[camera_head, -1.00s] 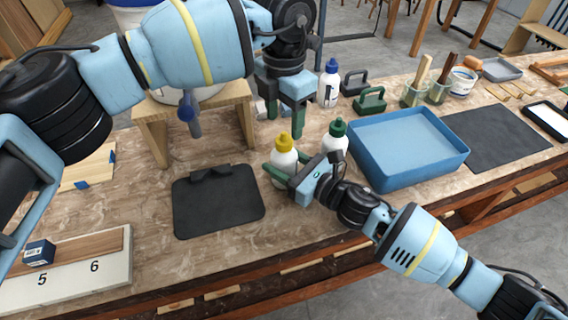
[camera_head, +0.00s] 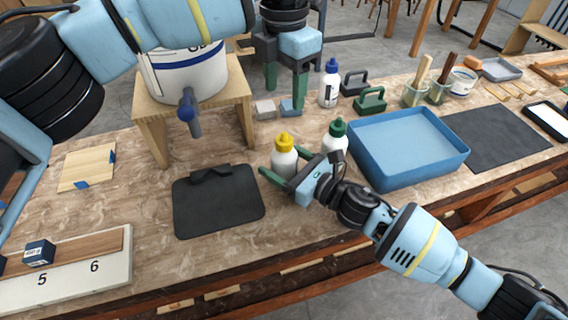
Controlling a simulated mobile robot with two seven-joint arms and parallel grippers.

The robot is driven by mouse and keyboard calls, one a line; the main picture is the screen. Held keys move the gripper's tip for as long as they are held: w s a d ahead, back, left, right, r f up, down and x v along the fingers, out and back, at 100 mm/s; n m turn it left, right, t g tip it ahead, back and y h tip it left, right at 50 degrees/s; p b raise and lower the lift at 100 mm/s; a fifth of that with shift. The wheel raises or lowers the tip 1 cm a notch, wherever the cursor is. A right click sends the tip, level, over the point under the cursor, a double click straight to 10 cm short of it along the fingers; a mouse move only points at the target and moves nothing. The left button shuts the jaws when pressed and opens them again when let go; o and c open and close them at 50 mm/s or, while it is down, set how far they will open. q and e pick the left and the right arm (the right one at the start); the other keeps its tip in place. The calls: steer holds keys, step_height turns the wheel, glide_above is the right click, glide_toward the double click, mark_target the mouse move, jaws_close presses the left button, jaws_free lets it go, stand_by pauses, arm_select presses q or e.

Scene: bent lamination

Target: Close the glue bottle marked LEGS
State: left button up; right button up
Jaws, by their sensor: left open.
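A white bottle with a yellow cap (camera_head: 284,158) stands upright on the bench. My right gripper (camera_head: 283,172) has its green fingers on either side of it, low on its body, and appears shut on it. The yellow cap sits on top. A white bottle with a green cap (camera_head: 336,140) stands just right of it, partly hidden by my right gripper. A blue-capped bottle (camera_head: 329,84) stands farther back. I cannot read LEGS on any of them. My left gripper (camera_head: 285,92) is open and empty, fingers pointing down, behind and above the yellow cap.
A blue tray (camera_head: 408,150) lies right of the bottles, a dark mat (camera_head: 218,205) to the left. A wooden stand (camera_head: 151,124) carries a white bucket (camera_head: 190,75) with a spout.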

mark_target(295, 169)
steer(key=v, duration=0.6)
steer(key=shift+s+d, duration=0.6)
steer(key=shift+d, duration=0.1)
